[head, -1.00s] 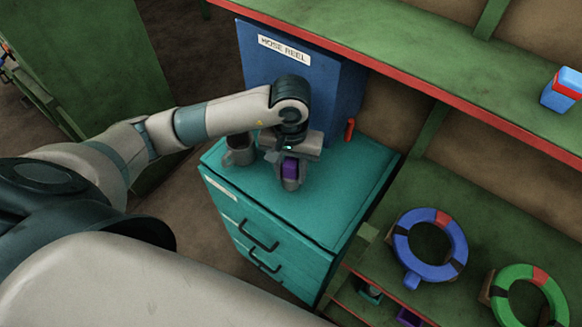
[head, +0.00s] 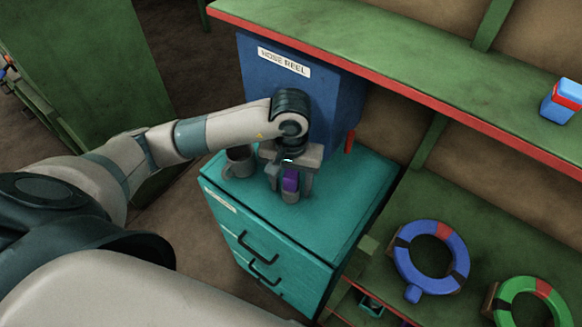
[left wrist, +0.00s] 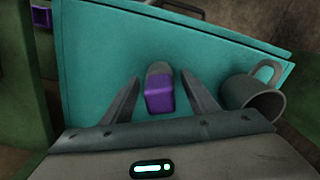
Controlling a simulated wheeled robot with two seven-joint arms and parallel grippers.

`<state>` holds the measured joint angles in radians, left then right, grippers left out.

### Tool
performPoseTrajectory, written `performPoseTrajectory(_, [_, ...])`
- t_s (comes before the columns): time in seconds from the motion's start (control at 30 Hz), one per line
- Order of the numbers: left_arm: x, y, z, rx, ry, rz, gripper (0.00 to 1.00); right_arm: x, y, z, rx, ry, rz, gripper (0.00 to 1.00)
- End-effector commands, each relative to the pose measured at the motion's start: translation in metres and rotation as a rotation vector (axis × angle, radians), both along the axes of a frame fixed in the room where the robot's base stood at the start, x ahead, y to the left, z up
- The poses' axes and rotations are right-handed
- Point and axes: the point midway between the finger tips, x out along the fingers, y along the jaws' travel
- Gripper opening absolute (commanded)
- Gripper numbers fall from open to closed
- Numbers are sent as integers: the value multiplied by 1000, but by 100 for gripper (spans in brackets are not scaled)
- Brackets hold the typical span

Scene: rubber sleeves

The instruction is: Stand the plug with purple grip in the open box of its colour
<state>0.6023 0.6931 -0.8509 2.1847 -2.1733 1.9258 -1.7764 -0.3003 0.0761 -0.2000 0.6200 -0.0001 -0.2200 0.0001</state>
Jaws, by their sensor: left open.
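The plug with purple grip (head: 290,182) stands on the teal cabinet top, its grey end downward. It also shows in the left wrist view (left wrist: 160,97). My left gripper (head: 290,187) is open, with one finger on each side of the plug; I cannot tell whether either touches it. In the left wrist view the fingers (left wrist: 163,90) flank the purple grip with gaps. A purple open box (head: 406,324) is barely visible at the bottom edge, on the lower green shelf. My right gripper is not in view.
A grey mug (head: 239,162) stands close to the left of my gripper. A blue hose reel box (head: 300,85) is behind the cabinet (head: 335,215). A teal open box (head: 371,304) sits on the lower shelf. Blue (head: 431,257) and green (head: 530,303) rings lie at right.

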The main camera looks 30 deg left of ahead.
Motion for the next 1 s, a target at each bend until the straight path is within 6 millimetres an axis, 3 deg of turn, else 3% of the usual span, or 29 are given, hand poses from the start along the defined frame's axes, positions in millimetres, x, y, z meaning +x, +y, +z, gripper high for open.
performPoseTrajectory(0.07, [0,0,4,0,1,0,54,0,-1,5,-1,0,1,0])
performPoseTrajectory(0.17, [1,0,9,-1,-3,-1,54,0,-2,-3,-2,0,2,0])
performPoseTrajectory(1.0, [1,0,108,0,-3,0,54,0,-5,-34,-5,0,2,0])
